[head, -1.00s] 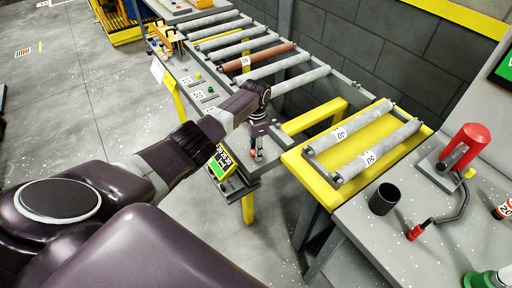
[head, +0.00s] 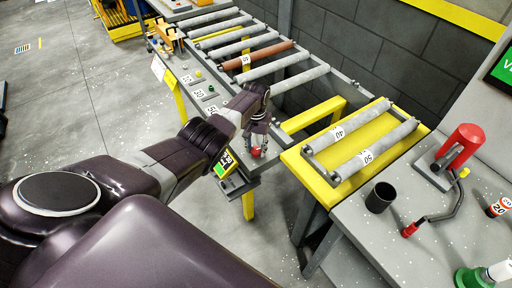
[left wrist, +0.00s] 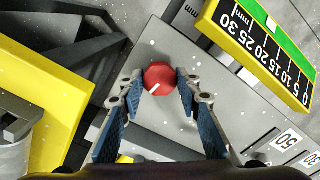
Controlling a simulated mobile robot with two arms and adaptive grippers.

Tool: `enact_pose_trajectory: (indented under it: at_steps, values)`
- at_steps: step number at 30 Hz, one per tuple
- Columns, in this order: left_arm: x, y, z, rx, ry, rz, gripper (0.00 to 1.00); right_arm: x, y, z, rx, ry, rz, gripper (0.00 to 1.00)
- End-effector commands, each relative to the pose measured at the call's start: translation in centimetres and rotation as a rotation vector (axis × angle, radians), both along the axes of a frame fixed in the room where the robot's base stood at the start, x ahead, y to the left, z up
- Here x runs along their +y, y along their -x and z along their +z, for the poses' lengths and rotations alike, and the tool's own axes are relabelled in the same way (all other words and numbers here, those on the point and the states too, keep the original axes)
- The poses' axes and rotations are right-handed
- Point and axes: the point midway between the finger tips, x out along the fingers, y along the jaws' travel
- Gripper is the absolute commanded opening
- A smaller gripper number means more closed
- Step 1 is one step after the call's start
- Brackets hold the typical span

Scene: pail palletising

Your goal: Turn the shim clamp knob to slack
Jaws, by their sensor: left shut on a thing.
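The shim clamp knob is a round red knob (head: 256,152) on the grey plate at the near end of the roller line. It also shows in the left wrist view (left wrist: 159,76), with a white mark at its lower-left edge. My left gripper (head: 259,143) reaches it from above. Its two blue-padded fingers (left wrist: 159,88) stand on either side of the knob and are shut on it. A yellow and green gauge (left wrist: 262,45) with a millimetre scale from 0 to 30 is beside the knob. My right gripper is not in view.
A yellow table (head: 325,185) with two grey rollers marked 40 and 50 stands right of the knob. The grey bench (head: 400,255) holds a black cup (head: 380,197) and a red-handled tool (head: 460,147). Number labels lie along the rail.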

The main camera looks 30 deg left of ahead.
Motion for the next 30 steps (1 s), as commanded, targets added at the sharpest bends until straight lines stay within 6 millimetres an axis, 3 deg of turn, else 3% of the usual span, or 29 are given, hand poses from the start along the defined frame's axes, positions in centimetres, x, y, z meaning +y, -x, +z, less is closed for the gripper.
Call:
enact_pose_trajectory:
  at_steps: [12, 27, 28, 30]
  values:
    - [0.09, -0.19, 0.19, -0.005, -0.001, 0.158, 0.07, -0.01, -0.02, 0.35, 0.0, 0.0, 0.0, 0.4]
    - [0.1, -0.23, 0.21, -0.006, -0.001, 0.173, 0.07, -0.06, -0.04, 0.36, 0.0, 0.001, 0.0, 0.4]
    - [0.1, -0.23, 0.21, -0.006, -0.001, 0.173, 0.34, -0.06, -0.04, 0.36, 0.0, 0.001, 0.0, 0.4]
    - [0.09, -0.21, 0.2, -0.006, -0.001, 0.172, 0.42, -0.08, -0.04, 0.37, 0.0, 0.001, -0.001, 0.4]
